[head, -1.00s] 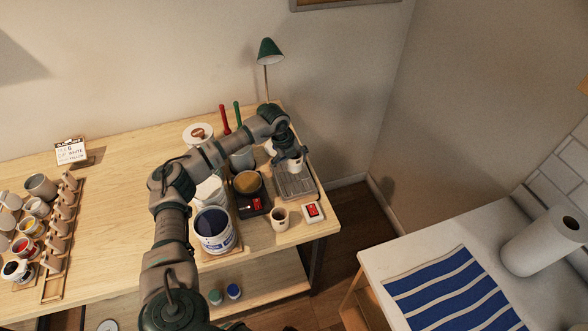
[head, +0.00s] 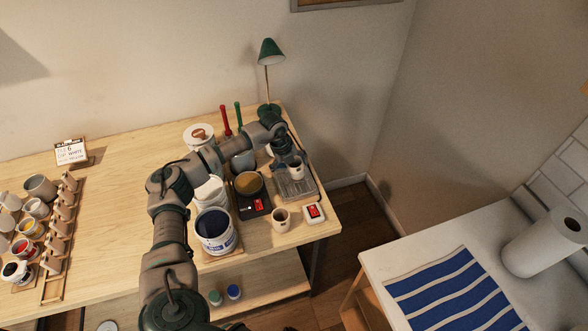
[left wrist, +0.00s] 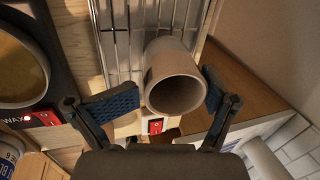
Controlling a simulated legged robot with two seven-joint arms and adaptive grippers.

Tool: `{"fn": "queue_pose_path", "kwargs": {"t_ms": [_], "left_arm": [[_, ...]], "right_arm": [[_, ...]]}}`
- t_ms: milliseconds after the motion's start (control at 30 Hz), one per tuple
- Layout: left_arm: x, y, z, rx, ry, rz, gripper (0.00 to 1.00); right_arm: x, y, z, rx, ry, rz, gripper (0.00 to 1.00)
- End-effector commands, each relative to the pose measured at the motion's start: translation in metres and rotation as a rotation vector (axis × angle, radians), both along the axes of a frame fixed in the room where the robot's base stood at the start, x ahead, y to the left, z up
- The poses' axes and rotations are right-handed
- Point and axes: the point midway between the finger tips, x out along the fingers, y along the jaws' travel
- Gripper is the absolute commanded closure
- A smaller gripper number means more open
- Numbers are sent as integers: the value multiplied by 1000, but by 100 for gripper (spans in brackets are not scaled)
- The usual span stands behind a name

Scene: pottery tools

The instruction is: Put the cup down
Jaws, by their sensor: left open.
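The cup (head: 296,171), pale with a dark inside, is over the metal rack tray (head: 308,190) at the table's right end. In the left wrist view the cup (left wrist: 172,80) appears mouth toward the camera, with the slatted rack (left wrist: 128,48) behind it. Its base is hidden, so I cannot tell whether it touches the rack. My right gripper is not in view.
A second cup (head: 281,222) and a small red-and-white device (head: 314,212) stand near the front edge. A pot of wax (head: 249,183) sits left of the rack, with a large white bucket (head: 216,234) in front. A green lamp (head: 270,50) stands behind.

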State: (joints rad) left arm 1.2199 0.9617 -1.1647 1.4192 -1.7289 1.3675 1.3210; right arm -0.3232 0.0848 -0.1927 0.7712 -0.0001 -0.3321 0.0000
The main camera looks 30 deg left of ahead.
Motion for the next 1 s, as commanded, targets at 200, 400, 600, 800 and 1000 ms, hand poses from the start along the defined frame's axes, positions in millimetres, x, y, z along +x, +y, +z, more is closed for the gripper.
{"fn": "queue_pose_path", "kwargs": {"t_ms": [200, 400, 600, 800, 1000], "left_arm": [[-11, 9, 51, 0, -6, 1, 0], [-18, 12, 85, 1, -5, 1, 0], [-21, 14, 98, 2, -3, 1, 0], [-22, 16, 98, 0, -3, 1, 0], [-22, 17, 97, -1, -3, 1, 0]], "right_arm": [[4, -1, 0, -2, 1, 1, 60], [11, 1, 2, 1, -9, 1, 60], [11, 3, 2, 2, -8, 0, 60], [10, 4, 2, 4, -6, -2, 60], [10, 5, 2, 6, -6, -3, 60]]}}
